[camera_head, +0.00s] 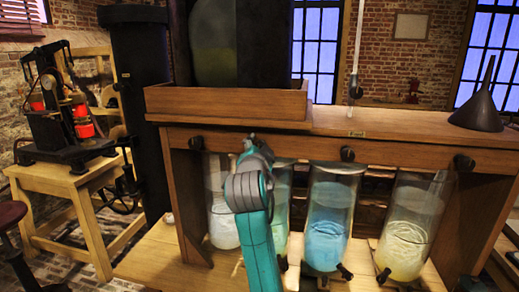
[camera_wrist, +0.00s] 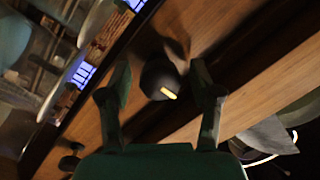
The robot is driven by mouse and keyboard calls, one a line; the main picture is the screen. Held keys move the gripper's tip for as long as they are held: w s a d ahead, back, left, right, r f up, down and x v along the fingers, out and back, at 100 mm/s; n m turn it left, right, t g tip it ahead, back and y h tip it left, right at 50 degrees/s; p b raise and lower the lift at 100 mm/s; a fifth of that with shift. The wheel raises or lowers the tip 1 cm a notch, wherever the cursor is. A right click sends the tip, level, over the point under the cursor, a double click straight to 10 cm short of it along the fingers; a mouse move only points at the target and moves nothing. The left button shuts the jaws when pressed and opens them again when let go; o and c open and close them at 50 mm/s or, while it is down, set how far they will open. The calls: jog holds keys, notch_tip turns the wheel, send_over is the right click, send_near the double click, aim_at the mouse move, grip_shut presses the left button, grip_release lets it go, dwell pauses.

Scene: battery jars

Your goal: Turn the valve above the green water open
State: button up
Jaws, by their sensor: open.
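The jar of green water (camera_head: 283,200) stands under the wooden bench, second from the left, partly hidden behind my arm in the head view. The valve above it is hidden there by my gripper (camera_head: 254,148). In the wrist view a round black valve knob (camera_wrist: 158,77) with a yellow mark sits on the wooden front, between the two fingers of my gripper (camera_wrist: 161,70). The fingers are open, one on each side of the knob, with visible gaps. I cannot tell how deep they reach around it.
Other black valves sit above the white (camera_head: 196,142), blue (camera_head: 347,153) and yellow (camera_head: 464,162) jars. Another knob (camera_wrist: 70,163) shows at the lower left of the wrist view. The bench top (camera_head: 390,122) overhangs the valves. A dark funnel (camera_head: 478,110) stands on it at the right.

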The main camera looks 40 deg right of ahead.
jog(key=c, duration=1.2)
jog(key=shift+o, duration=0.2)
jog(key=shift+n, duration=0.3)
jog(key=n, duration=0.3)
jog(key=shift+w+n+g, duration=0.1)
jog(key=shift+n+g, duration=0.2)
jog(key=n, duration=0.4)
jog(key=n+g, duration=0.1)
jog(key=n, duration=0.3)
jog(key=shift+n+g, duration=0.3)
jog(key=shift+n, duration=2)
